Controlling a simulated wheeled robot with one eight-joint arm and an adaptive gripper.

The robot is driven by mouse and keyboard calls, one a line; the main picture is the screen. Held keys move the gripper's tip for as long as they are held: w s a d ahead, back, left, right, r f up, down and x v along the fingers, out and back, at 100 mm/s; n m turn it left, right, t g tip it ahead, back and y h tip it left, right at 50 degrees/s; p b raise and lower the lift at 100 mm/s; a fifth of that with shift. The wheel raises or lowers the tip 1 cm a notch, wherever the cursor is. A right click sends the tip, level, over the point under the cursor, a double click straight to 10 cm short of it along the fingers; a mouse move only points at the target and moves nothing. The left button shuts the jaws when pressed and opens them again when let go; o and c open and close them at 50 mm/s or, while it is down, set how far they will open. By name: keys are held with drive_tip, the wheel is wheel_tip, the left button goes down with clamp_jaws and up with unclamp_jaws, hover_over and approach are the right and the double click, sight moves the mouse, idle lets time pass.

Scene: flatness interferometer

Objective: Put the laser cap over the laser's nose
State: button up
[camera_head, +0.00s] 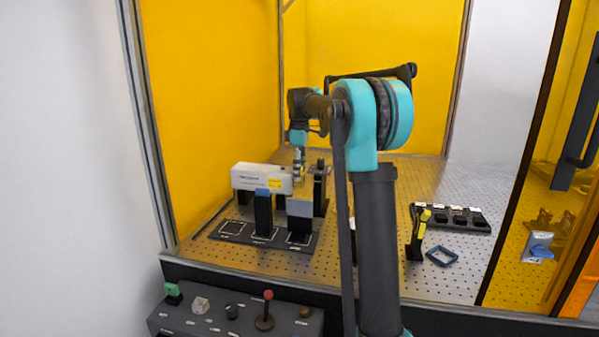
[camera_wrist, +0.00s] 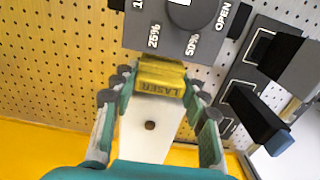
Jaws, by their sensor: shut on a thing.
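The laser (camera_head: 250,177) is a white box with a yellow label, lying level at the left of the bench in the head view. A white corner, probably of it, shows at the lower right of the wrist view (camera_wrist: 295,165). The laser cap (camera_wrist: 160,78) is yellow and marked LASER. My gripper (camera_wrist: 155,85) is shut on it, with a finger on each side. A pale strip with a dark hole lies between the fingers. In the head view my gripper (camera_head: 299,167) is by the laser's right end; the small scale hides whether cap and nose touch.
A grey dial plate (camera_wrist: 205,45) marked 25%, 50% and OPEN lies just beyond the cap. A blue-topped black post (camera_head: 263,212) and a grey block (camera_head: 300,207) stand before the laser. A blue frame (camera_head: 442,256) and black rack (camera_head: 452,217) are at right.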

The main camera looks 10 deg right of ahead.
drive_tip(key=shift+f, duration=0.35)
idle(0.3)
drive_tip(key=o, duration=1)
drive_tip(key=shift+r, duration=0.1)
drive_tip(key=shift+r, duration=3.4)
